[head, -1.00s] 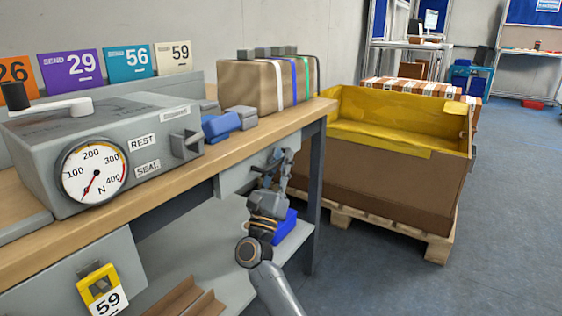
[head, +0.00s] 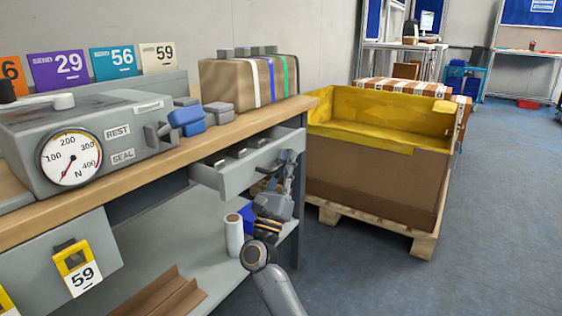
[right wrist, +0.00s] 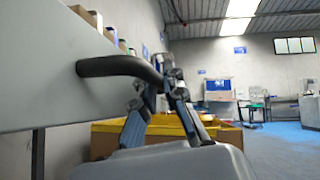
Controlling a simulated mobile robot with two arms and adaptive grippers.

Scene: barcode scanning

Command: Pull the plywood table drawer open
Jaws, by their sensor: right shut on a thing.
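The grey drawer (head: 236,180) of the plywood-topped table (head: 150,172) stands partly open in the head view, and several small grey items show inside it. My right gripper (head: 287,165) is at the right part of the drawer's front. In the right wrist view the drawer's pale front (right wrist: 40,70) fills the left side, with a dark curved handle (right wrist: 120,67) on it. There my right gripper (right wrist: 162,85) is shut on the handle's far end. My left gripper is in neither view.
A grey machine with a dial (head: 80,150) and a striped brown box (head: 250,82) stand on the tabletop. A white cylinder (head: 234,235) stands on the lower shelf. A large yellow-lined carton (head: 375,175) on a pallet stands right of the table.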

